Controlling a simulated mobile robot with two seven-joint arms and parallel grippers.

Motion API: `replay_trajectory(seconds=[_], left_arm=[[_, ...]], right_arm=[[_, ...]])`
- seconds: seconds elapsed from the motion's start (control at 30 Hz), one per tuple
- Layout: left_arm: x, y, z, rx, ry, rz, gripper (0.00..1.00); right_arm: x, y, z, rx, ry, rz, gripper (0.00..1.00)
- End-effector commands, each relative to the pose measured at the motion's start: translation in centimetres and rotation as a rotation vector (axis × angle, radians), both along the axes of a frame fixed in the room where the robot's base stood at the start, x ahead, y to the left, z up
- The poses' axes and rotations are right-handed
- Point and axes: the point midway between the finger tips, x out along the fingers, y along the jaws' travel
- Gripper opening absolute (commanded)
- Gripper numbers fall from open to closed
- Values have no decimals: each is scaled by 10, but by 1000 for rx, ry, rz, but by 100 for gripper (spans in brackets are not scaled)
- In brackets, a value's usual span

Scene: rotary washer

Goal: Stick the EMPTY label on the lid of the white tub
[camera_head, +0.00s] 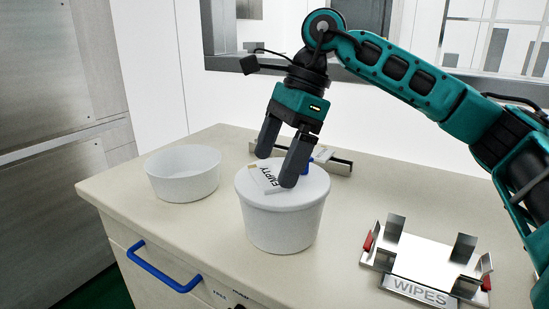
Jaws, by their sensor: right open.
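The white tub (282,229) stands upright near the middle of the counter with its white lid (312,189) on. The EMPTY label (267,180) lies on the left part of the lid, its black lettering running at a slant. My right gripper (277,169) comes down from above with its two dark fingers apart, one at the lid's back left and one over the label's right side. The right finger hides part of the label and lid. I cannot tell whether the fingertips touch the lid. My left gripper is not in view.
An open white bowl (183,184) stands to the left. A metal holder marked WIPES (422,262) with red ends sits at the front right. A low metal rack (340,168) with a blue part is behind the tub. A blue drawer handle (160,271) sticks out in front.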

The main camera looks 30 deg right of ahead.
Motion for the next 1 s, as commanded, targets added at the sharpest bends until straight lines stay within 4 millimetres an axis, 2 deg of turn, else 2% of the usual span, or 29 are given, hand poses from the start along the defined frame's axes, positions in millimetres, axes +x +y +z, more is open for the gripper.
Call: replay_trajectory(seconds=[0.2, 0.4, 0.6, 0.83, 0.93, 1.0], left_arm=[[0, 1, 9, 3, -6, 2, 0], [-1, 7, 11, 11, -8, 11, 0], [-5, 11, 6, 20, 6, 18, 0], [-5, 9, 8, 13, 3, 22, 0], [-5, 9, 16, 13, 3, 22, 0], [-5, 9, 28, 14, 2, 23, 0]], right_arm=[[-2, -18, 49, 5, -6, -2, 100], [-4, -33, 87, 5, -8, -1, 100], [-5, -42, 107, 4, -7, 0, 100], [-6, -44, 111, 4, -7, 0, 100], [-6, -44, 119, 4, -7, 0, 100], [-6, -44, 133, 4, -8, -1, 100]])
